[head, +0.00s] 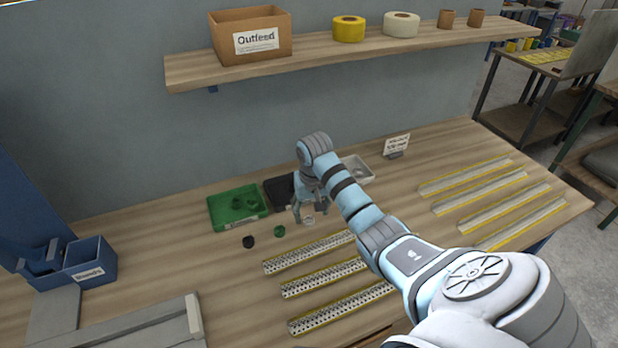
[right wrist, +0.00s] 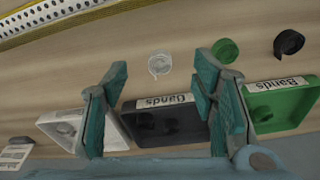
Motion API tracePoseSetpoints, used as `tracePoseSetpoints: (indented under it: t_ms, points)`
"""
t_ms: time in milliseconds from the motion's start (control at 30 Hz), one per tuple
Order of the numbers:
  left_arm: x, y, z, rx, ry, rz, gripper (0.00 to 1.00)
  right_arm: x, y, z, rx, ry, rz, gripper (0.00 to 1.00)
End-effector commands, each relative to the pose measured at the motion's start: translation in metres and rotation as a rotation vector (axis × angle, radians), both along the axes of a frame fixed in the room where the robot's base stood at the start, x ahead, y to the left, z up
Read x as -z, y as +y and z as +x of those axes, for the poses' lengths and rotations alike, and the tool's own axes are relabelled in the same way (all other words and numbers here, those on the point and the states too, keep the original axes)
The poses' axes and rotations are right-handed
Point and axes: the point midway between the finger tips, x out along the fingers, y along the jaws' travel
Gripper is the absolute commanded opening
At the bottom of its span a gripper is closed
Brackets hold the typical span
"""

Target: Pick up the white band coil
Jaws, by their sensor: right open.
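The white band coil (head: 308,221) lies on the wooden table in front of the black tray. In the right wrist view the white band coil (right wrist: 159,65) shows as a small pale ring between and slightly beyond the fingertips. My right gripper (head: 310,211) is right by the coil, pointing down, with its fingers apart. In the right wrist view the gripper (right wrist: 160,80) is open with nothing between its fingers; I cannot tell its exact height over the table. My left gripper is not in view.
A green coil (head: 279,231) and a black coil (head: 249,242) lie left of the white one. A green tray (head: 218,222), a black tray (right wrist: 180,136) and a white tray (right wrist: 48,128) stand behind. Perforated strips (head: 325,289) lie in front.

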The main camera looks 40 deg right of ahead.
Motion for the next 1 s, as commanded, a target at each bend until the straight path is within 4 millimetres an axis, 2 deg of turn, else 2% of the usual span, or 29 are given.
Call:
tracePoseSetpoints:
  t_ms: [167,333,567,633,800,1000]
  points:
    - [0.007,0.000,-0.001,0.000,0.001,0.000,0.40,0.023,-0.005,0.007,0.002,0.000,0.002,0.53]
    - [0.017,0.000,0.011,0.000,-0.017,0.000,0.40,0.054,-0.012,0.016,0.003,0.002,0.001,0.53]
    - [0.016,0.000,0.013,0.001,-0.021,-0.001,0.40,0.058,-0.013,0.016,0.003,-0.001,-0.001,0.53]
    - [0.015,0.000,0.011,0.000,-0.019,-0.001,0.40,0.058,-0.013,0.016,0.003,-0.001,-0.001,0.47]
    - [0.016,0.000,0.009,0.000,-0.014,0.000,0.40,0.058,-0.014,0.016,0.003,-0.001,-0.001,0.19]
    - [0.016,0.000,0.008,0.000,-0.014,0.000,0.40,0.057,-0.013,0.016,0.003,-0.001,-0.001,0.18]
